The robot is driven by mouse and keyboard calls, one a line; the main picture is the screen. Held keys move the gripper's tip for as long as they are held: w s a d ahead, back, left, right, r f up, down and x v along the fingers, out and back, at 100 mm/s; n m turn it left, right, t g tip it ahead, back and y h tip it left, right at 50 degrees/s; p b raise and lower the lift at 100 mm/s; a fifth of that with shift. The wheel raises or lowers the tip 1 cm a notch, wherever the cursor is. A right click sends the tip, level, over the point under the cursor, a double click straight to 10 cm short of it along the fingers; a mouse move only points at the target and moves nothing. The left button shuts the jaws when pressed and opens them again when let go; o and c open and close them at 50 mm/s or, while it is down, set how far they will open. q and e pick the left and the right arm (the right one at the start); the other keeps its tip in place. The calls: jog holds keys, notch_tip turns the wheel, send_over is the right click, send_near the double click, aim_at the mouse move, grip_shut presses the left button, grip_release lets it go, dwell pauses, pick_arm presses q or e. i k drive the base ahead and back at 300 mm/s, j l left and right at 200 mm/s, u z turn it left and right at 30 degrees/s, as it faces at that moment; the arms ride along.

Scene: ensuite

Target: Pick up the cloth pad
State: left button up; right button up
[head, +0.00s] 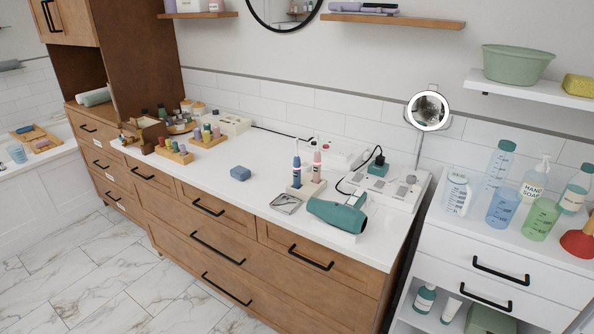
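A small blue block-like pad (240,173) lies on the bare middle of the white countertop (215,178). It looks like the cloth pad, but its material is too small to make out. A flat grey squarish item (286,204) lies farther right, near the counter's front edge; I cannot tell whether it is cloth. Neither of my grippers shows in the head view, and nothing touches the blue pad.
Right of the pad stand two electric toothbrushes (297,172) on a base, and a teal hair dryer (338,214). Left are a wooden tray of small bottles (175,152) and other bottles. Wooden drawers (207,210) front the counter. Clear counter surrounds the pad.

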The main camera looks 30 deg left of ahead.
aim_at(239, 173)
jog(key=j+z, duration=0.85)
jog(key=k+j+z, duration=0.1)
jog(key=j+z, duration=0.15)
jog(key=j, duration=0.15)
jog(key=k+j+z, duration=0.2)
jog(key=j, duration=0.25)
jog(key=k+j, duration=0.1)
jog(key=j, duration=0.25)
jog(key=k+j+z, duration=0.15)
jog(key=j, duration=0.2)
jog(key=k+j, duration=0.1)
jog(key=j, duration=0.25)
jog(key=k+j+z, duration=0.1)
jog(key=j, duration=0.25)
jog(key=k+j, duration=0.2)
jog(key=j, duration=0.15)
jog(key=z, duration=0.05)
